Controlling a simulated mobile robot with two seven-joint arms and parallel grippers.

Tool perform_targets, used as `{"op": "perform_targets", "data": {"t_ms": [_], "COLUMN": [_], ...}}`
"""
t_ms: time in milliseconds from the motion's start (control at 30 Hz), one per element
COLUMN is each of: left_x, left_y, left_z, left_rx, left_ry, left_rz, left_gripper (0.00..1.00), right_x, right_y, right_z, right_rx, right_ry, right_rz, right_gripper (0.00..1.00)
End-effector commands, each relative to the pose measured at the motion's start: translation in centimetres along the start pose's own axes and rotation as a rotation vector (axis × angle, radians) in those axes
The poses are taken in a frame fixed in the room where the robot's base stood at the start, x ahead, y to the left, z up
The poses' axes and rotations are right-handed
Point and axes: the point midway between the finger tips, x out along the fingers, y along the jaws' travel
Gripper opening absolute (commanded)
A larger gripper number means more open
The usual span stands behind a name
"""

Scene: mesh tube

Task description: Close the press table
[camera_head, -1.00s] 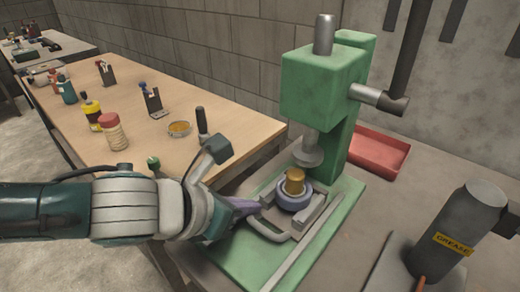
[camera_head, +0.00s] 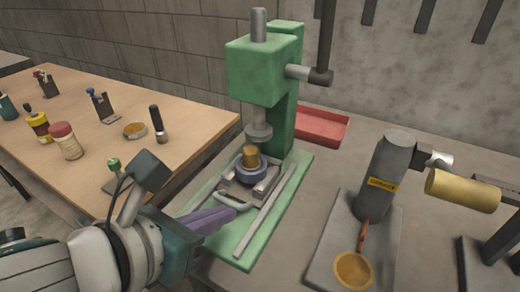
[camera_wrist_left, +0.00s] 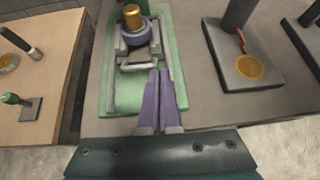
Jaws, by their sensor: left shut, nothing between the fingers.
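The green press (camera_head: 265,72) stands on the grey bench, with its ram above the sliding press table (camera_head: 228,188). The press table carries a blue-grey ring (camera_head: 251,170) with a brass cylinder (camera_head: 250,155) in it, and has a handle (camera_head: 232,203) at its front. The brass cylinder (camera_wrist_left: 132,18) also shows in the left wrist view. My left gripper (camera_head: 222,215) is shut, its purple fingers together and empty, pointing at the handle from the front left. The fingertips (camera_wrist_left: 160,78) are close to the handle; I cannot tell whether they touch. My right gripper is not in view.
A grease dispenser (camera_head: 385,180) stands on a grey plate to the right. A red tray (camera_head: 322,128) lies behind the press. A wooden bench (camera_head: 95,160) with bottles and small tools is at the left. Bare bench shows between press and dispenser.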

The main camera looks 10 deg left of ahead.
Motion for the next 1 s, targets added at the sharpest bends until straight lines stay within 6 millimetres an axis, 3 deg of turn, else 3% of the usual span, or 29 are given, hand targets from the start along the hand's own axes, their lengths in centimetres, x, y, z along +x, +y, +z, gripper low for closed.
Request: {"op": "perform_targets", "data": {"t_ms": [33, 100, 267, 700, 1000], "left_x": [0.7, 0.3, 0.3, 7.6, 9.6], "left_y": [-0.5, -0.5, -0.2, 0.1, 0.2], "left_z": [-1.4, -1.2, -0.5, 0.0, 0.3], "left_rx": [-0.008, -0.007, -0.001, -0.002, 0.000], "left_ry": [-0.024, -0.049, -0.070, -0.068, -0.067], "left_rz": [0.009, 0.028, 0.053, 0.051, 0.050], "left_gripper": [0.00, 0.00, 0.00, 0.00, 0.00], "right_x": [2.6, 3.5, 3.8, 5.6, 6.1], "right_y": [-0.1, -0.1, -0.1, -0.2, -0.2], "right_z": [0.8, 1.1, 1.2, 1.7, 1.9], "right_rx": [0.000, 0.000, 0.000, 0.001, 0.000], "right_ry": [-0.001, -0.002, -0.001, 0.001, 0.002], "right_rz": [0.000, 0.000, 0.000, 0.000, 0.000], "right_gripper": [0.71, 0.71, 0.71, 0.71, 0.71]}}
